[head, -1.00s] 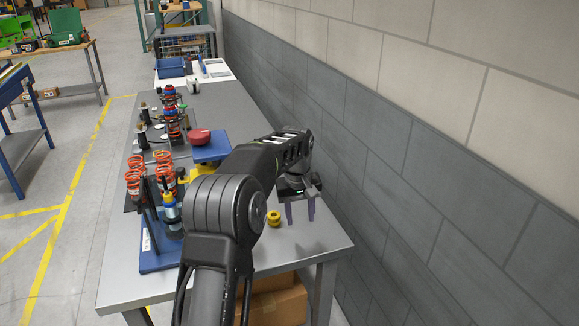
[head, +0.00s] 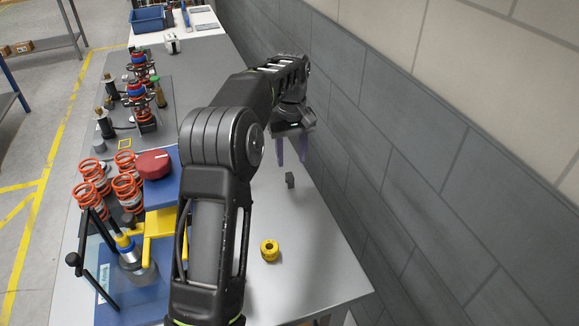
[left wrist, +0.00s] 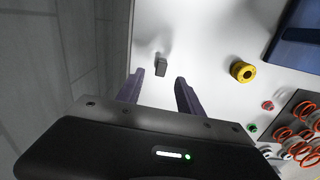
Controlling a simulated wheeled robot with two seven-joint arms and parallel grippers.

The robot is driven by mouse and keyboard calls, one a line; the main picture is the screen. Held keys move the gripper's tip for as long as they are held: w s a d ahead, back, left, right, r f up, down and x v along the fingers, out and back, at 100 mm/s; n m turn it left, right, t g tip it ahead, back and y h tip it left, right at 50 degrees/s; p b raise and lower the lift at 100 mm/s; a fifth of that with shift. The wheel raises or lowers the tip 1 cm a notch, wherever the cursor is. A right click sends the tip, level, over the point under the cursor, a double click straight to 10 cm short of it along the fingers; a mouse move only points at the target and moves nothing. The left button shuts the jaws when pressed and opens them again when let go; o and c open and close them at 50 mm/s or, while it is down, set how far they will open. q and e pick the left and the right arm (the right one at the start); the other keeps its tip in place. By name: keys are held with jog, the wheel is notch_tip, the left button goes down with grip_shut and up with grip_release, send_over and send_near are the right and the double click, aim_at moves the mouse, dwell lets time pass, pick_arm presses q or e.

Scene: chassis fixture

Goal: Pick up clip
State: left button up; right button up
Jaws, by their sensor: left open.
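A small dark grey block (head: 290,180), which looks like the clip, stands on the light table top near the wall-side edge. It also shows in the left wrist view (left wrist: 161,65), close to the fingertips. My left gripper (head: 291,158) is open and empty, with its two purple-grey fingers pointing down. In the head view its tips appear just above the block in the picture. In the left wrist view the block lies ahead of the gap between the fingers (left wrist: 160,80), apart from both. My right gripper is not in view.
A yellow ring-shaped part (head: 270,250) lies nearer on the table. The grey wall (head: 400,150) runs close along the right.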

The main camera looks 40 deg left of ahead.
aim_at(290, 176)
pick_arm(q)
jog(key=shift+s+d+r, duration=0.1)
jog(key=shift+s+d, duration=0.05)
jog(key=shift+s, duration=0.05)
jog(key=shift+w+f, duration=0.1)
jog(key=shift+f, duration=1.25)
notch_tip(290, 176, down, 5)
jog(key=shift+r+p, duration=0.15)
jog(key=shift+p, duration=0.85)
jog(key=shift+f, duration=0.25)
grip_shut()
